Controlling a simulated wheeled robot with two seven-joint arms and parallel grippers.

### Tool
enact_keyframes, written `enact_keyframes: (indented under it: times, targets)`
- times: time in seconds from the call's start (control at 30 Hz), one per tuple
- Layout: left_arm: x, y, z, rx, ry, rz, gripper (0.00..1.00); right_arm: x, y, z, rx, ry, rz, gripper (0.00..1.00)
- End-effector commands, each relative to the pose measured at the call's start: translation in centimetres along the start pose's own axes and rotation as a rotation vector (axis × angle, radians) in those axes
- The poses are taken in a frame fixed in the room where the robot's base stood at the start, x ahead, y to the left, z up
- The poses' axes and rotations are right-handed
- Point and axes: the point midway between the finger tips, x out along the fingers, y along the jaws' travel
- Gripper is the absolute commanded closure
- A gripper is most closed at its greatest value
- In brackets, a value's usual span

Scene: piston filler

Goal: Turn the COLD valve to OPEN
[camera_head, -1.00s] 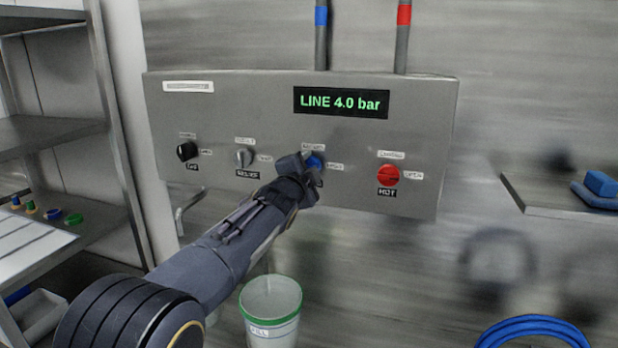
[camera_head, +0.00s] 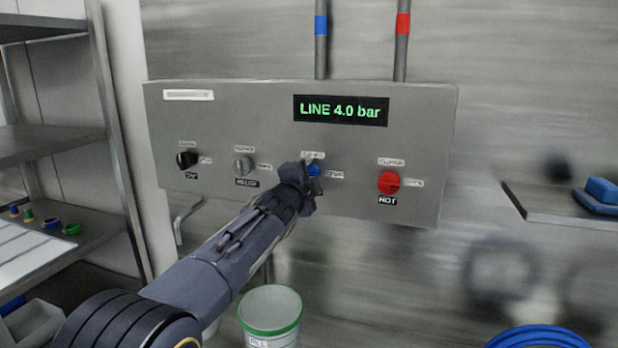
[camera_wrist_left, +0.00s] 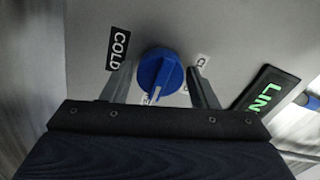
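The COLD valve is a blue round knob (camera_head: 314,170) on the grey panel, mostly covered by my left gripper (camera_head: 308,187) in the head view. In the left wrist view the blue knob (camera_wrist_left: 160,76) sits between the two fingers of my left gripper (camera_wrist_left: 163,84), with a narrow gap visible on each side. The fingers are apart. A pale pointer line on the knob runs toward the bottom of that view, toward a small, partly hidden label. The COLD label (camera_wrist_left: 118,48) is at the left there. My right gripper is not in view.
The grey panel (camera_head: 230,110) also carries a black knob (camera_head: 187,159), a grey knob (camera_head: 243,166), a red HOT knob (camera_head: 388,183) and a display (camera_head: 341,110) reading LINE 4.0 bar. A green-rimmed bucket (camera_head: 270,318) stands below. Shelves (camera_head: 50,140) are at the left.

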Motion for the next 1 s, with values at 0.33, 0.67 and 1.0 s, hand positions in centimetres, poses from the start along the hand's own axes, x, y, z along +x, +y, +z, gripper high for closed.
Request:
enact_keyframes:
  times: [0.33, 0.67, 1.0]
  targets:
    - [-0.1, 0.0, 0.0, -0.002, 0.0, 0.0, 0.36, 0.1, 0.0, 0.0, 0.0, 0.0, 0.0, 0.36]
    - [-4.6, 0.2, -0.1, -0.003, 0.004, -0.003, 0.36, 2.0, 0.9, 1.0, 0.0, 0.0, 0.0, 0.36]
    - [-7.8, 0.1, 0.0, -0.003, 0.001, 0.0, 0.36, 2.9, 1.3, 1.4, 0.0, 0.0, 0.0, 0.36]
